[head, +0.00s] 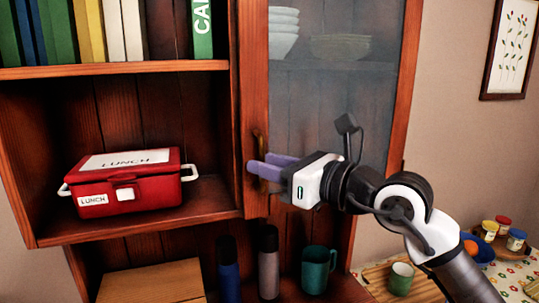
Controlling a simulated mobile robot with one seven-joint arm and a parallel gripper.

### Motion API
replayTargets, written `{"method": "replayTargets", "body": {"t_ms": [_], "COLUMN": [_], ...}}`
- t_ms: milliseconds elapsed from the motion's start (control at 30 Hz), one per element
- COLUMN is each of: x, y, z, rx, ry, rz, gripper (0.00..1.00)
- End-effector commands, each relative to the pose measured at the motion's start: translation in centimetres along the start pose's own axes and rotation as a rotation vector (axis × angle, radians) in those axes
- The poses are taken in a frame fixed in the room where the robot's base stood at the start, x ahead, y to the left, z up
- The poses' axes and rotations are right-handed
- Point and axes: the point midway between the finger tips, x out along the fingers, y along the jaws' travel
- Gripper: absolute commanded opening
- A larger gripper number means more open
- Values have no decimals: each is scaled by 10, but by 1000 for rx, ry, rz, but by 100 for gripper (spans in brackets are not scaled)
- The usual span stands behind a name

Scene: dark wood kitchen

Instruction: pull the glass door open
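The glass door (335,92) has a reddish wood frame and a hazy pane. It looks shut against the cabinet. Its dark brass upright handle (259,146) is on the left stile. My gripper (259,163) comes in from the right, with two purple fingers pointing left at the handle. The fingertips overlap the lower part of the handle and hide it. I cannot tell whether the fingers are closed on the handle or only around or in front of it.
Left of the door, an open shelf holds a red lunch box (125,183), with books (95,32) above. Below stand a blue bottle (228,270), a grey bottle (268,265) and a green mug (317,270). Bowls (283,35) show through the glass. A table with jars (516,240) is at lower right.

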Motion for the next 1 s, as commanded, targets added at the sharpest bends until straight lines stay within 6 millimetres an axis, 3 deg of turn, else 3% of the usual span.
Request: {"method": "replayTargets", "body": {"t_ms": [333, 600, 1000], "x": [4, 4, -1], "y": [0, 0, 2], "z": [-1, 0, -1], "rx": [-1, -1, -2], "ry": [1, 0, 0], "rz": [0, 0, -4], "gripper": [31, 0, 0]}}
